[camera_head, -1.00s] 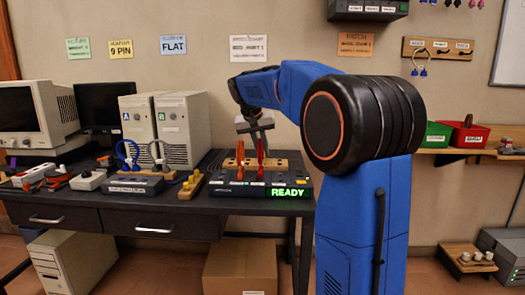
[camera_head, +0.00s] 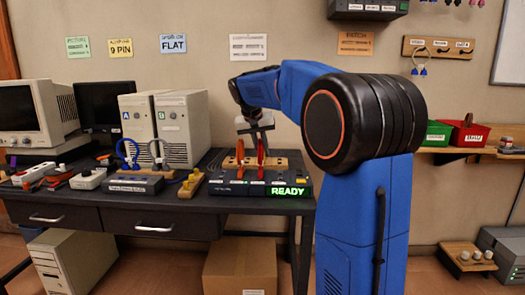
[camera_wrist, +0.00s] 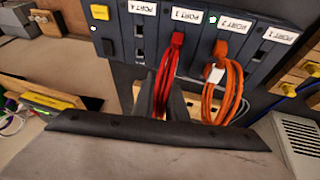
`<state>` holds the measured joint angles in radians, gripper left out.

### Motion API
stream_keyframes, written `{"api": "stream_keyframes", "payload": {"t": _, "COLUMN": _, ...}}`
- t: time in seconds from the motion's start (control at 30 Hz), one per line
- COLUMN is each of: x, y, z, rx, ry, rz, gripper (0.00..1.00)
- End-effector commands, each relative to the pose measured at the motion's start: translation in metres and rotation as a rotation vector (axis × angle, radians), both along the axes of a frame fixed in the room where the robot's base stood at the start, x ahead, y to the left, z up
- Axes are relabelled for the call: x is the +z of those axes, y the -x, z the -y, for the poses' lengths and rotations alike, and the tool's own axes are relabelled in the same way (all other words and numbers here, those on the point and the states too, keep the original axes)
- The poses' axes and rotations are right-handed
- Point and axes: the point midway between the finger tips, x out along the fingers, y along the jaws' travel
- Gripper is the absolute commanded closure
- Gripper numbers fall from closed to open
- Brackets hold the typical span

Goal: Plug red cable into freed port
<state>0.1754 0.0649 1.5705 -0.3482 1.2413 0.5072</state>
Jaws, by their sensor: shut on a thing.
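The red cable (camera_wrist: 170,72) has its red plug (camera_wrist: 178,40) at the slot marked PORT 3 on the dark port box (camera_wrist: 197,38). It looks seated, but its depth is hard to judge. My gripper (camera_wrist: 168,100) is shut on the red cable, with the cable running up from between the fingers. An orange cable (camera_wrist: 222,75) is plugged at PORT 2, to the right in the wrist view. The PORT 4 and PORT 1 slots look empty. In the head view my gripper (camera_head: 258,128) is above the red cable (camera_head: 261,152), and the box shows a green READY sign (camera_head: 289,191).
A wooden block (camera_head: 282,161) stands behind the port box. Two computer towers (camera_head: 183,128) stand behind. A yellow button (camera_wrist: 100,12) is on the port box.

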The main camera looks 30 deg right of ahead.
Motion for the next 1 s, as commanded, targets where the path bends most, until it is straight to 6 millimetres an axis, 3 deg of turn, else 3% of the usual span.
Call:
{"api": "stream_keyframes", "payload": {"t": 0.27, "x": 0.0001, "y": 0.0, "z": 0.0, "rx": 0.0, "ry": 0.0, "rz": 0.0, "gripper": 1.0}}
{"api": "stream_keyframes", "payload": {"t": 0.3, "x": 0.0001, "y": 0.0, "z": 0.0, "rx": 0.0, "ry": 0.0, "rz": 0.0, "gripper": 0.81}}
{"api": "stream_keyframes", "payload": {"t": 0.37, "x": 0.0001, "y": 0.0, "z": 0.0, "rx": 0.0, "ry": 0.0, "rz": 0.0, "gripper": 0.67}}
{"api": "stream_keyframes", "payload": {"t": 0.57, "x": 0.0, "y": 0.0, "z": 0.0, "rx": 0.0, "ry": 0.0, "rz": 0.0, "gripper": 0.66}}
{"api": "stream_keyframes", "payload": {"t": 0.7, "x": -0.0001, "y": 0.0, "z": 0.0, "rx": 0.0, "ry": 0.0, "rz": 0.0, "gripper": 0.41}}
{"api": "stream_keyframes", "payload": {"t": 1.0, "x": -0.0001, "y": 0.0, "z": 0.0, "rx": 0.0, "ry": 0.0, "rz": 0.0, "gripper": 0.41}}
